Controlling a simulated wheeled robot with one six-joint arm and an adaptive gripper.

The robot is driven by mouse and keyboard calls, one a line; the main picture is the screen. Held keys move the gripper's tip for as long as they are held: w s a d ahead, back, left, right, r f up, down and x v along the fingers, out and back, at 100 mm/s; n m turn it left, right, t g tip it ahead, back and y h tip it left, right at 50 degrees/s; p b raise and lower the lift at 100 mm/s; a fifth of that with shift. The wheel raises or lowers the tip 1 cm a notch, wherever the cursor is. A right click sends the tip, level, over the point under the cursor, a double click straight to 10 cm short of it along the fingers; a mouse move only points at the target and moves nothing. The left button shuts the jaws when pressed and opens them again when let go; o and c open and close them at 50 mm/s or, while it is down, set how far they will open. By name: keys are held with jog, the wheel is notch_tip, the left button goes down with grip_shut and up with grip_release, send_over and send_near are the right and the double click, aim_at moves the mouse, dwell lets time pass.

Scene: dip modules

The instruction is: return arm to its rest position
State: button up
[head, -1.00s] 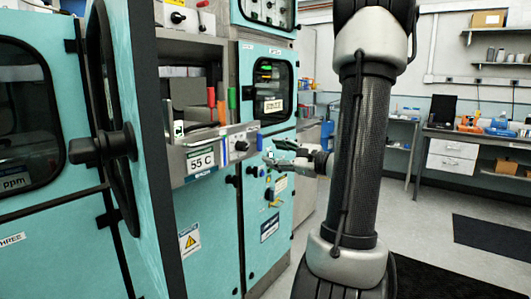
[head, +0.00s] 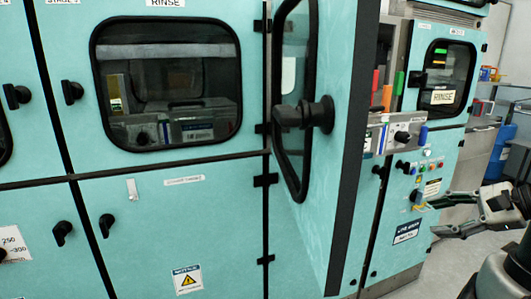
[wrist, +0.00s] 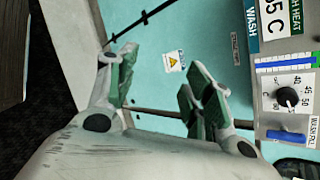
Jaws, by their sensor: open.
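My gripper (head: 478,215) shows at the right edge of the head view, in front of the lower panels of the teal machine. In the wrist view my gripper (wrist: 160,100) has its two fingers spread apart with nothing between them. A teal lower panel with a yellow warning label (wrist: 172,62) lies behind the fingers. Part of my arm shows at the lower right corner of the head view; the rest of it is out of that frame.
An open teal door (head: 342,150) with a black handle juts out left of my gripper. A control ledge with a dial (wrist: 287,97) is close to the right finger. A closed RINSE window (head: 165,85) is at left. Grey floor (head: 440,265) shows at lower right.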

jog(key=s+n+g+h, duration=0.5)
jog(key=s+n+g, duration=0.1)
jog(key=s+n, duration=0.35)
jog(key=w+a+r+n+t+h, duration=0.2)
jog(key=a+r+n, duration=0.2)
jog(key=r+n, duration=0.4)
jog(key=shift+a+r+n+h, duration=0.2)
jog(key=shift+a+n+h, duration=0.15)
jog(key=shift+a+h, duration=0.05)
